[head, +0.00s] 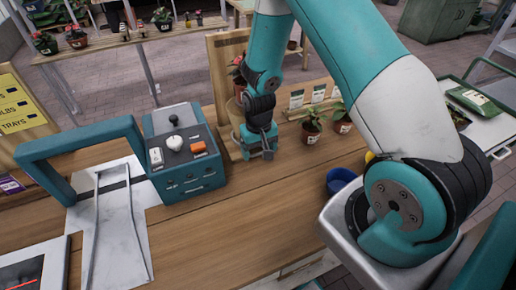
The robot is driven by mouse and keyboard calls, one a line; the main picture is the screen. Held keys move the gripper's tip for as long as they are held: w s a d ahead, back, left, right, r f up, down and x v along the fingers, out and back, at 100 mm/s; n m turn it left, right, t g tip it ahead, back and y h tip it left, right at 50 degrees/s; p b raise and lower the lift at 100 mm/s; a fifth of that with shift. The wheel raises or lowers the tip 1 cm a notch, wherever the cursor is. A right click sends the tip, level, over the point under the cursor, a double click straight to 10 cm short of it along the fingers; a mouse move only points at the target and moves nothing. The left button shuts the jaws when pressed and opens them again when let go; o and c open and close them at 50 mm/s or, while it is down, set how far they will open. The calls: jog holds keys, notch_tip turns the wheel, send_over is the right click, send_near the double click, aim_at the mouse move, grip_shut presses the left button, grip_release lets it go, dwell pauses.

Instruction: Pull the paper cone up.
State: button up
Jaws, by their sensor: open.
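A tan shape that looks like the paper cone (235,113) shows in the head view just left of my gripper, in front of an upright wooden board. A leafy plant with a little red (238,72) shows above it. My gripper (262,153) points down beside and in front of the tan shape, low over the wooden bench. It is open, and I see nothing between its fingers. My wrist hides part of the tan shape, and I cannot tell whether they touch.
A teal control box (183,155) with knobs and a teal frame (80,145) stand left on the bench (215,235). Small potted plants (312,125) and a blue pot (341,180) stand to the right. The front middle of the bench is clear.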

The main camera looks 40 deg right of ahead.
jog(key=shift+c, duration=0.2)
jog(key=c, duration=1)
jog(key=shift+o, duration=0.2)
notch_tip(320, 180, up, 12)
jog(key=p, duration=0.6)
jog(key=shift+r+p, duration=0.25)
jog(key=shift+p, duration=0.1)
jog(key=shift+w, duration=0.1)
jog(key=o, duration=1)
notch_tip(320, 180, up, 18)
jog(key=b, duration=0.4)
jog(key=shift+f, duration=0.25)
